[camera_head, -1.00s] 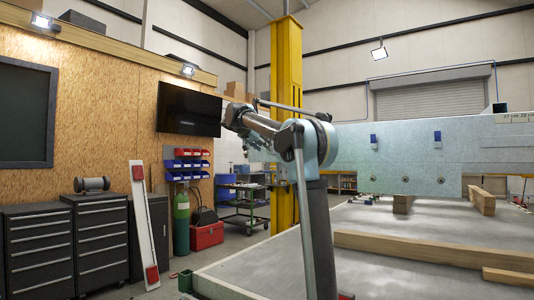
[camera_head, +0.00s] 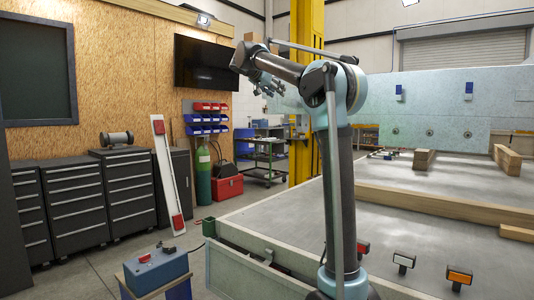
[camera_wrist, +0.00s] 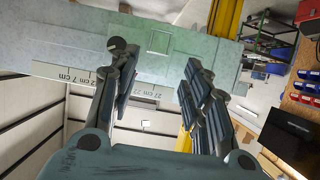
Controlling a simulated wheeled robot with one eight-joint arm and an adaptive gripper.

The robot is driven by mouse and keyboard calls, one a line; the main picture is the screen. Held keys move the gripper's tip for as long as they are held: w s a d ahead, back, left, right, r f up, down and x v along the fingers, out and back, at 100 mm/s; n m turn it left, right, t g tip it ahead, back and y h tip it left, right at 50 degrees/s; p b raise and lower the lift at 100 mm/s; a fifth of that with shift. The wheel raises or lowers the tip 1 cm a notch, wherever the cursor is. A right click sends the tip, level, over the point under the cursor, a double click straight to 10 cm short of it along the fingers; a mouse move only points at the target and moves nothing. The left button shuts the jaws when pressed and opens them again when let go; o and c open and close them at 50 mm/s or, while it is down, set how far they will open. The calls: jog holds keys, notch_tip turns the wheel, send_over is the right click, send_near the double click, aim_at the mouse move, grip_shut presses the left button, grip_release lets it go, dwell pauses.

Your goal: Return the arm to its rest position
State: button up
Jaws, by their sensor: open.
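My arm stands upright in the middle of the head view and bends at the top, its forearm reaching left. My gripper (camera_head: 268,86) is at the end of the forearm, high above the floor and in front of the dark screen's right side. In the wrist view my gripper (camera_wrist: 155,85) shows two jointed fingers well apart with nothing between them. Beyond the fingers lies the pale panel (camera_wrist: 165,42) with a printed scale strip (camera_wrist: 85,80).
The trailer bed (camera_head: 420,240) fills the lower right, with wooden beams (camera_head: 440,202) on it. A blue box (camera_head: 157,268) sits on a small stand at lower left. Dark drawer cabinets (camera_head: 75,205), a green cylinder (camera_head: 203,175) and a yellow column (camera_head: 302,120) stand behind.

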jog(key=s+d+f+n+g+y, duration=0.25)
jog(key=s+d+f, duration=0.45)
jog(key=s+f, duration=0.55)
jog(key=s+d+f+n+g+y, duration=0.1)
jog(key=s+d+f+g, duration=0.2)
jog(key=s+d+f, duration=0.7)
jog(key=s+a+f+n+g+y, duration=0.1)
jog(key=s+a+f+n+y, duration=0.1)
jog(key=s+f, duration=1.3)
jog(key=s+a+f+n+g+y, duration=0.1)
jog(key=s+a+f+n+y, duration=0.2)
jog(key=s+f, duration=1.2)
notch_tip(320, 180, down, 8)
jog(key=shift+a+r, duration=0.1)
jog(key=shift+a, duration=0.4)
jog(key=shift+g, duration=0.25)
jog(key=shift+w+f, duration=0.25)
jog(key=shift+w, duration=0.15)
